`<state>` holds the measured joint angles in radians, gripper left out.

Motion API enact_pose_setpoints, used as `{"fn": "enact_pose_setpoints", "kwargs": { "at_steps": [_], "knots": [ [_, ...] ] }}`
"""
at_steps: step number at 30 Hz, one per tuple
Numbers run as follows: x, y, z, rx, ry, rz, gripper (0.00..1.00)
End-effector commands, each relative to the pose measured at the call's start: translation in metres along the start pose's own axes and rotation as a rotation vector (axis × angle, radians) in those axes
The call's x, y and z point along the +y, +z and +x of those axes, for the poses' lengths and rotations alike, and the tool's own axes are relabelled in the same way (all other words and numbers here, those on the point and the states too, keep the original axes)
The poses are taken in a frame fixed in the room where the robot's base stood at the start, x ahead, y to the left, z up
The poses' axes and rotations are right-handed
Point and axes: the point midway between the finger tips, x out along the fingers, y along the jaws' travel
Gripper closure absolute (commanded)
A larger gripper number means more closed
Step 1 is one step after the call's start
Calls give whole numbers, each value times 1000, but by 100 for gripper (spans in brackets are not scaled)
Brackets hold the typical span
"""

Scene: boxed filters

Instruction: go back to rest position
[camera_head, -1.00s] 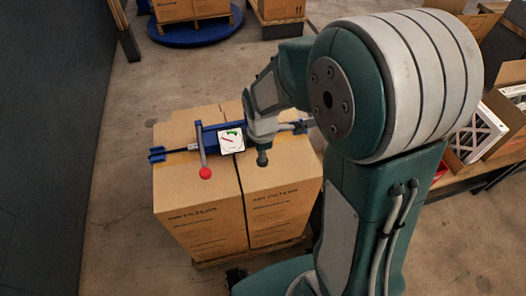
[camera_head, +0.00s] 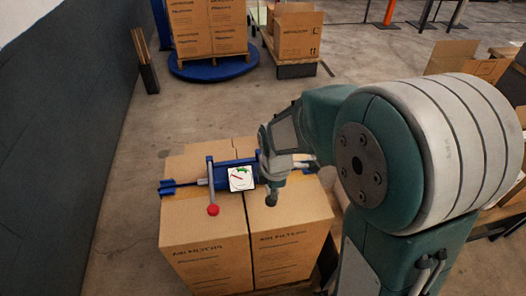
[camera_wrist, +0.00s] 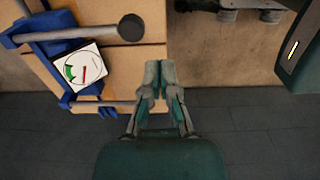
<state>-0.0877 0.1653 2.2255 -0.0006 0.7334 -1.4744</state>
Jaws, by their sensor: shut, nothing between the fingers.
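The blue tool (camera_head: 225,174) lies across the tops of the boxed filters (camera_head: 205,230). It has a white dial (camera_head: 241,178) with a red needle and green zone, and a lever ending in a red knob (camera_head: 213,210). In the wrist view the dial (camera_wrist: 83,67) is left of the fingers.
A dark wall (camera_head: 60,130) runs along the left. A blue round platform (camera_head: 213,66) with stacked boxes stands at the back, beside another carton (camera_head: 298,35) on a pallet. Open cartons (camera_head: 465,62) stand at the right. Floor between the stack and platform is clear.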

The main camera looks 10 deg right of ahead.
Motion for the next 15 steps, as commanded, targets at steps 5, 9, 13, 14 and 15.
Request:
{"fn": "enact_pose_setpoints", "kwargs": {
  "at_steps": [5,9,13,14,15],
  "knots": [
    [0,-1,-2,-1,5,11,100],
    [-7,3,-26,7,51,139,100],
    [-23,9,-62,31,119,367,100],
    [-27,10,-70,38,136,421,100],
    [-33,12,-80,50,156,494,100]
  ]
}}
